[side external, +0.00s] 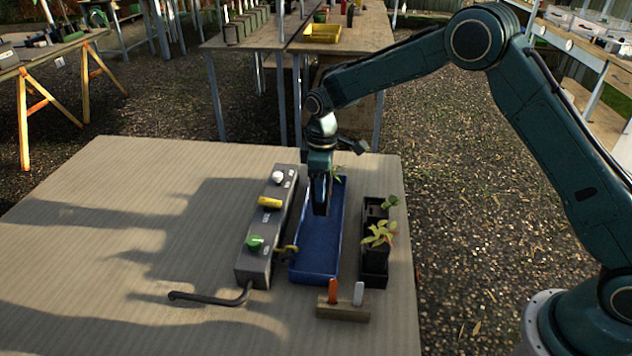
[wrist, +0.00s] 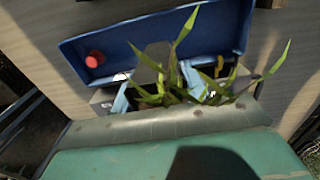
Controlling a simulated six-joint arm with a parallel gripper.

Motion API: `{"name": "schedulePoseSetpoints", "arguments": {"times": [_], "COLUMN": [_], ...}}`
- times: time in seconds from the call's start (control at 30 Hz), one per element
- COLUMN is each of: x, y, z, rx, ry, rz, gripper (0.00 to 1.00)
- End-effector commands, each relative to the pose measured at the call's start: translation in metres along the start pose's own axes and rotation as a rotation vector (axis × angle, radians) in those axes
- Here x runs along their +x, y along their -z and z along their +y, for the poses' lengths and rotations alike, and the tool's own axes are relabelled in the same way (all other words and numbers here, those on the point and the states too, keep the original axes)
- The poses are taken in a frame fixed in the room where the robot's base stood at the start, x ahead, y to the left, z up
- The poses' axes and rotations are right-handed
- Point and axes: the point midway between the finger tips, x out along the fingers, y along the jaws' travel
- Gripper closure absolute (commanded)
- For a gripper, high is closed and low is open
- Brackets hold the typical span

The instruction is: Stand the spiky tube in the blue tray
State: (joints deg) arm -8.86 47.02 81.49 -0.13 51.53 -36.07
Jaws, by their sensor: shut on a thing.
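The spiky tube shows in the wrist view as a tuft of long, pointed green leaves (wrist: 178,72). Its lower part is hidden behind my gripper. My gripper (wrist: 156,92) is shut on it, with light blue pads on either side of the leaves. In the side view my gripper (side external: 320,207) points down over the far half of the blue tray (side external: 318,262). A bit of green leaf (side external: 336,174) shows beside it. The tray also shows in the wrist view (wrist: 135,45). I cannot tell whether the tube touches the tray floor.
A grey box (side external: 254,262) with white, yellow and green controls stands close left of the tray. A black holder (side external: 375,262) with leafy plants stands to its right. A wooden block (side external: 343,312) with red and white pegs is in front. The left table is mostly clear.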

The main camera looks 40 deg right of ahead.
Motion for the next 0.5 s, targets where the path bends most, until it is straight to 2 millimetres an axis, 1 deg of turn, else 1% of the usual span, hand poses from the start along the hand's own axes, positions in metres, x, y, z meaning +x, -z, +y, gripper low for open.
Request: {"name": "schedulePoseSetpoints", "arguments": {"times": [0.5], "x": [0.018], "y": [0.0], "z": [0.0], "rx": [0.0], "ry": [0.001], "rz": [-0.001], "gripper": [0.82]}}
